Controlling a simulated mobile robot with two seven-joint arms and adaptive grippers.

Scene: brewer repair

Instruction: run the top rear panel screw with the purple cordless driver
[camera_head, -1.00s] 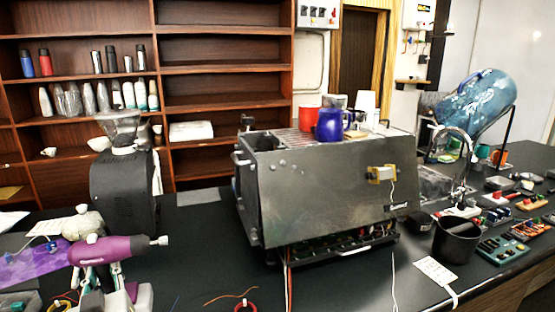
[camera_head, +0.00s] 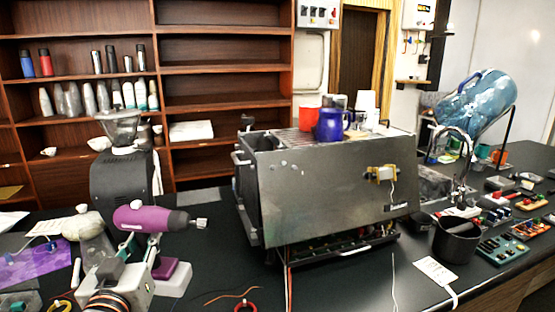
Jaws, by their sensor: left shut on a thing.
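My left gripper (camera_head: 150,250) is shut on the purple cordless driver (camera_head: 147,218) at the lower left, around its handle below the body. The driver lies level with its pale bit end (camera_head: 200,223) pointing right, toward the brewer but apart from it. Its purple foot (camera_head: 172,268) shows below the gripper. The brewer (camera_head: 243,180) stands in the middle of the counter with a large grey panel (camera_head: 330,190) facing me, tilted. Small light spots show near the panel's upper left; I cannot tell which is the top screw. My right gripper is out of view.
A blue pitcher (camera_head: 330,125) and red cup (camera_head: 309,118) stand on the brewer. A dark grinder (camera_head: 120,190) stands behind the driver. A black cup (camera_head: 456,242) and circuit boards (camera_head: 500,250) are at right. Wires hang below the brewer.

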